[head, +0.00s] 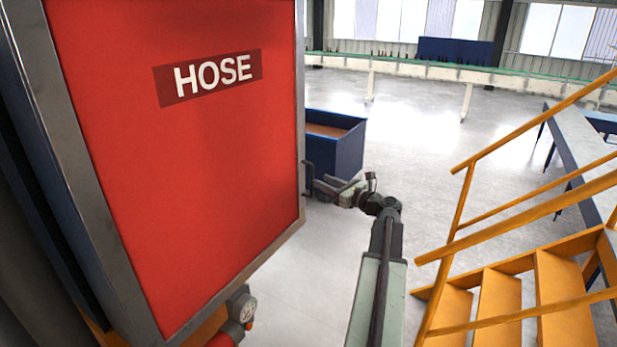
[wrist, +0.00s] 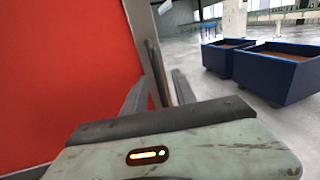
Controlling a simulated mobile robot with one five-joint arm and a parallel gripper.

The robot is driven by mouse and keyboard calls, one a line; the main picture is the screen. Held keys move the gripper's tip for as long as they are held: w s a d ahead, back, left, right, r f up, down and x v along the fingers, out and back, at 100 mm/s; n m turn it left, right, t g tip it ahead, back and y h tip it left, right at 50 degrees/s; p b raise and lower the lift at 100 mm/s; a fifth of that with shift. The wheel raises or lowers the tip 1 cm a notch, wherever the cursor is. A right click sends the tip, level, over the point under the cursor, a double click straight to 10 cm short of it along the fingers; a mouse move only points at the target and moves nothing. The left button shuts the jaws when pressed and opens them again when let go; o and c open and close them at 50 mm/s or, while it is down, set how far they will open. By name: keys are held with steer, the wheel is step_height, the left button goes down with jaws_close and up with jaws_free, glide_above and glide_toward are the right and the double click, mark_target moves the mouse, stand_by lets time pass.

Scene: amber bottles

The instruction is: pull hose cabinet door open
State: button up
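The red hose cabinet door (head: 190,170), marked HOSE and framed in grey metal, fills the left of the head view. It also fills the left of the wrist view (wrist: 65,75). A dark upright handle (head: 306,178) stands at the door's right edge. My gripper (head: 318,188) reaches this edge from the right, at handle height. In the wrist view its two fingers (wrist: 160,88) look spread, with the dark handle bar (wrist: 154,70) showing between them. Contact with the handle is not clear. I cannot tell whether the door stands ajar.
Orange stairs with railings (head: 500,290) stand close on the right. A blue bin (head: 345,150) stands behind the door edge; two blue bins (wrist: 280,72) show in the wrist view. A red pipe fitting with a valve (head: 238,310) sits below the door. Open floor lies beyond.

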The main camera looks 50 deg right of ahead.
mark_target(311, 193)
steer(key=w, duration=0.6)
steer(key=shift+a, duration=0.35)
jaws_close()
stand_by(0.8)
